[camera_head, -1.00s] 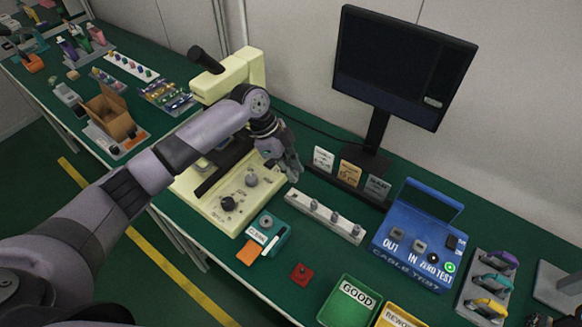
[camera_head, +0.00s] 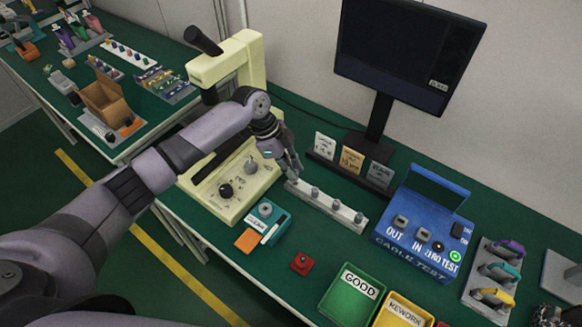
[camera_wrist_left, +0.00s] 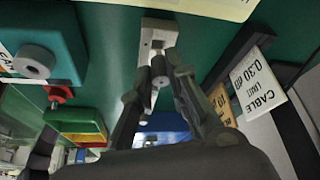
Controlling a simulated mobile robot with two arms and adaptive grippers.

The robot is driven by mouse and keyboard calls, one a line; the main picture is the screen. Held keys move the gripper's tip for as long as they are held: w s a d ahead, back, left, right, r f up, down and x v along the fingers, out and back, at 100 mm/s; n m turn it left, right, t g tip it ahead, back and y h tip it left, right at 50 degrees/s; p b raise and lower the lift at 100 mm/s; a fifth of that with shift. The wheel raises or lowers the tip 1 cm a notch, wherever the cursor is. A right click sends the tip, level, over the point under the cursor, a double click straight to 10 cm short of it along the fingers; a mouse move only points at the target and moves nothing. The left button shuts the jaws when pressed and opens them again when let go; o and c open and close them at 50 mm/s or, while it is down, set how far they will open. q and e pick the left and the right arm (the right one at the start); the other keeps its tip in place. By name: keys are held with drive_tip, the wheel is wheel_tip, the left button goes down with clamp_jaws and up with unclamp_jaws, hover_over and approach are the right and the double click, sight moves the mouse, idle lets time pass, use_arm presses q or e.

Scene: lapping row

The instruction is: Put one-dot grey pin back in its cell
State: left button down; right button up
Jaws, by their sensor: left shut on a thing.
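A pale rack (camera_head: 340,211) stands on the green bench with several grey pins (camera_head: 315,192) upright along it. My left gripper (camera_head: 296,176) is over the rack's left end, shut on a small grey pin. The wrist view shows this pin (camera_wrist_left: 159,68) between the fingertips (camera_wrist_left: 157,80), close to a dark square cell in the rack's end (camera_wrist_left: 158,22). Whether the pin's foot touches the rack is unclear, and its dot mark cannot be read. A dark mechanical part, perhaps my right gripper (camera_head: 548,315), is cut off at the lower right corner.
A yellow-cream machine (camera_head: 228,190) stands left of the rack and small sign cards (camera_head: 351,160) behind it. A blue cable tester (camera_head: 420,225) is to the right. A teal box (camera_head: 268,221), red button (camera_head: 302,263) and green GOOD bin (camera_head: 352,294) lie in front.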

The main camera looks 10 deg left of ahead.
idle(0.4)
idle(0.5)
use_arm(q)
drive_tip(key=shift+p, duration=0.65)
drive_tip(key=shift+f+b, duration=0.85)
drive_tip(key=shift+f, duration=0.4)
idle(0.4)
drive_tip(key=c, duration=1.5)
unclamp_jaws()
drive_tip(key=shift+o, duration=0.2)
drive_tip(key=v, duration=1.2)
